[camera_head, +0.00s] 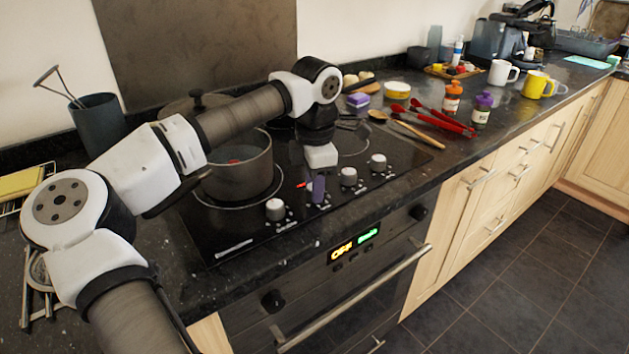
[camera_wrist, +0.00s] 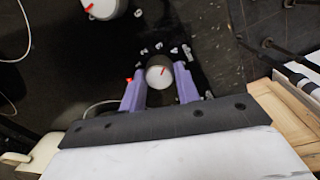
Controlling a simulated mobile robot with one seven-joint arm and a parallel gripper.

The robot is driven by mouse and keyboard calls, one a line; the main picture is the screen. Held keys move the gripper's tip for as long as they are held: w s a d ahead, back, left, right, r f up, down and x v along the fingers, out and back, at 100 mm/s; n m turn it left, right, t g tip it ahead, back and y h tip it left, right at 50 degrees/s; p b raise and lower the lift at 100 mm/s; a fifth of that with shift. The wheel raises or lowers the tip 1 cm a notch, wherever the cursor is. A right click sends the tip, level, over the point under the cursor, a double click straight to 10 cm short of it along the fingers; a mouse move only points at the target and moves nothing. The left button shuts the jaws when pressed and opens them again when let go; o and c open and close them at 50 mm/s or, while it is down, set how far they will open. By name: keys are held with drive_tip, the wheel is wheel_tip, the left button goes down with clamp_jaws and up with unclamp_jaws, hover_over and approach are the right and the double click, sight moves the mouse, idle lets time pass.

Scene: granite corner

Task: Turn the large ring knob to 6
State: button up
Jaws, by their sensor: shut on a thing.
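A row of white knobs runs along the front of the black cooktop (camera_head: 219,224). In the head view my gripper (camera_head: 318,189) is at the second knob from the left, which its purple finger mostly hides. In the wrist view my gripper (camera_wrist: 160,88) is shut on this white knob (camera_wrist: 158,79), with one purple finger on each side. A short red mark shows on its top, tilted up and right. The other knobs in the head view are the left knob (camera_head: 275,210), the third knob (camera_head: 349,177) and the right knob (camera_head: 378,162). I cannot read the scale numbers.
A grey pot (camera_head: 240,170) stands on the cooktop behind the knobs. A wooden spoon (camera_head: 412,134) and red-handled utensils (camera_head: 440,121) lie right of the cooktop. An oven with a lit display (camera_head: 354,244) is below. Another knob (camera_wrist: 101,8) shows at the wrist view's top.

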sight(310, 187)
drive_tip(key=m, duration=0.5)
drive_tip(key=shift+r+m, duration=0.1)
drive_tip(key=shift+m, duration=0.2)
drive_tip(key=m+p, duration=0.1)
drive_tip(key=m, duration=0.3)
drive_tip(key=shift+m+h, duration=0.3)
drive_tip(key=m, duration=0.4)
drive_tip(key=shift+w, duration=0.1)
drive_tip(key=m, duration=0.5)
drive_tip(key=o, duration=1)
drive_tip(key=shift+c, duration=0.2)
wheel_tip(310, 187, up, 14)
drive_tip(key=shift+a+g, duration=0.3)
drive_tip(key=shift+a, duration=0.1)
